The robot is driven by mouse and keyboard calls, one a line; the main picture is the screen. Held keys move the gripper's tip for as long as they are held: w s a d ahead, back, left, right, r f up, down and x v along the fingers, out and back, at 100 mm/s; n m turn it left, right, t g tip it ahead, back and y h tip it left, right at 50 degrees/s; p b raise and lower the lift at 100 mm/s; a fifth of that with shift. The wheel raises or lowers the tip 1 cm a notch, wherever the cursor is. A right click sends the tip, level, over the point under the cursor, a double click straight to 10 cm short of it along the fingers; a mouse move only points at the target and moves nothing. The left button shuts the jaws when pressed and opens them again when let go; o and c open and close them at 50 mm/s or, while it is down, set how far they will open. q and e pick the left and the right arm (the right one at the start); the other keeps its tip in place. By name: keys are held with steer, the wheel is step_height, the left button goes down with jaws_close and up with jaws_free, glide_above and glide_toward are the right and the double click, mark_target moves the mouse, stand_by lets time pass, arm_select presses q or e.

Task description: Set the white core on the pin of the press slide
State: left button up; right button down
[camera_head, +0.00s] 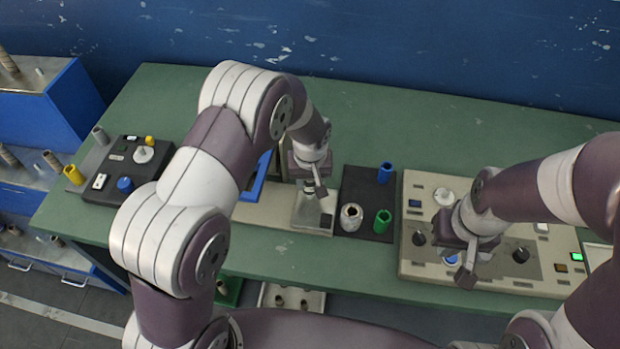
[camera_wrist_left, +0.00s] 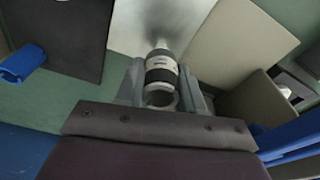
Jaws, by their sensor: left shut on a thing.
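My left gripper (camera_head: 318,192) is above the pale metal plate of the press slide (camera_head: 312,222). In the left wrist view, the fingers (camera_wrist_left: 161,95) are shut on a white core (camera_wrist_left: 160,68) with dark bands. Its open end faces the camera, and its far end points toward the pale plate (camera_wrist_left: 135,25), where a dark shadow falls. I cannot make out the pin, nor tell whether the core touches the plate. My right gripper (camera_head: 466,262) is over the control panel, close to a blue button (camera_head: 451,260); its jaw opening is unclear.
A dark pad (camera_head: 362,185) right of the slide bears a blue cylinder (camera_head: 385,172), a green cylinder (camera_head: 382,221) and a cream ring-shaped roll (camera_head: 351,217). A control panel (camera_head: 415,265) lies at right. A black box (camera_head: 115,180) with knobs stands at left.

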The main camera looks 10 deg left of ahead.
arm_select(q)
steer(key=shift+f, duration=0.35)
steer(key=shift+f+b, duration=0.7)
steer(key=shift+f, duration=0.2)
steer(key=shift+f, duration=0.1)
stand_by(0.4)
steer(key=o, duration=1.6)
step_height(320, 180, up, 8)
steer(key=p, duration=0.6)
